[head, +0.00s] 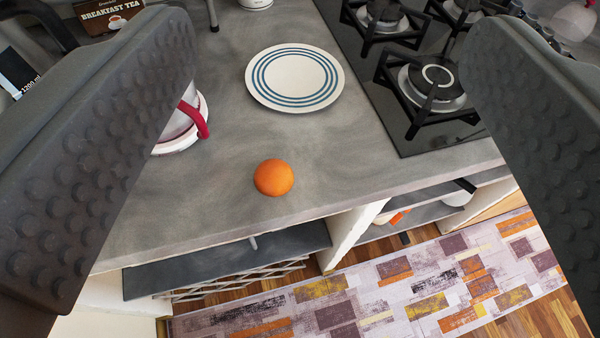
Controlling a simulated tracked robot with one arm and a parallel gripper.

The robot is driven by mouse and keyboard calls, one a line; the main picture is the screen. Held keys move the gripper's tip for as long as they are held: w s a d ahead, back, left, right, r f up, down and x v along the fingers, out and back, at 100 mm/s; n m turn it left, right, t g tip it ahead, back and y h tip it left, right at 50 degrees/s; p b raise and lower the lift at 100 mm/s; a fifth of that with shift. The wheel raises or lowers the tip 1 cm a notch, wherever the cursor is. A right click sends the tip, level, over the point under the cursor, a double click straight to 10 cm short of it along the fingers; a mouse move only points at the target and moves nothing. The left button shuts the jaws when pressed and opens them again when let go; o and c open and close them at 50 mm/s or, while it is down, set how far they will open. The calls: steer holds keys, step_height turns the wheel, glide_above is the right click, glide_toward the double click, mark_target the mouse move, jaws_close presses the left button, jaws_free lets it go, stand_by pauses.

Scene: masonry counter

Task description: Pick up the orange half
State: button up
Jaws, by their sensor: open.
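The orange half (273,178) shows as a round orange shape on the grey counter, near its front edge. Its rind side faces me, and no cut face shows. My gripper (335,150) is open, with one dark studded finger at the left of the view and the other at the right. The orange half lies between the two fingers in the picture, with nothing touching it. The gap between the fingers is empty.
A white plate with blue rings (295,78) lies behind the orange half. A red-handled vessel (182,128) stands left, partly hidden by my finger. A gas hob (420,125) is at right. Open shelves (225,266) and a patterned rug (400,285) are below the counter edge.

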step_height(320, 180, down, 16)
steer(key=w+b, duration=0.3)
steer(key=b, duration=0.1)
steer(key=n+y, duration=0.1)
steer(key=y, duration=0.2)
glide_toward(274, 187)
steer(key=w+a+p, duration=0.1)
steer(key=p, duration=0.3)
steer(key=shift+w, duration=0.2)
steer(key=b+x, duration=0.1)
steer(key=x, duration=0.4)
steer(key=shift+w+d+f, duration=0.1)
steer(key=shift+w+f, duration=0.1)
steer(key=shift+d+b+x, duration=0.2)
steer(key=shift+b+x, duration=0.3)
steer(key=shift+x, duration=0.9)
steer(key=shift+d+b+x, duration=0.2)
steer(key=shift+b+x, duration=0.25)
steer(key=shift+x, duration=1)
steer(key=shift+a, duration=0.1)
